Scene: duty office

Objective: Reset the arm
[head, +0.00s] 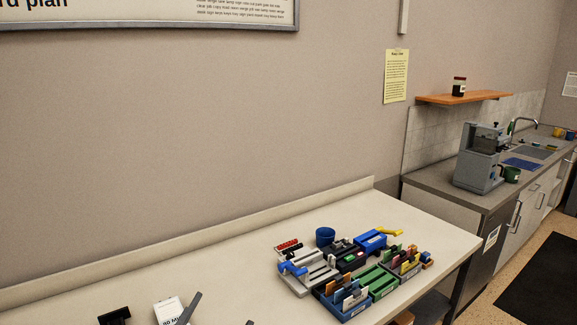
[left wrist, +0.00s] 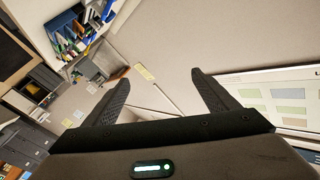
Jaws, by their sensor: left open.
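My left gripper (head: 221,312) just enters the bottom edge of the head view, where only grey fingertips show above the desk. In the left wrist view its two dark fingers (left wrist: 160,92) stand wide apart with nothing between them. The gripper is open and empty. The rest of the left arm is hidden below the head view. My right gripper is in neither view.
The cream desk (head: 235,255) has a clear middle. A white box (head: 170,310) and a dark object (head: 115,315) lie near the fingertips. Blue and green trays (head: 383,282) crowd the right end. A coffee machine (head: 480,160) stands on the far counter.

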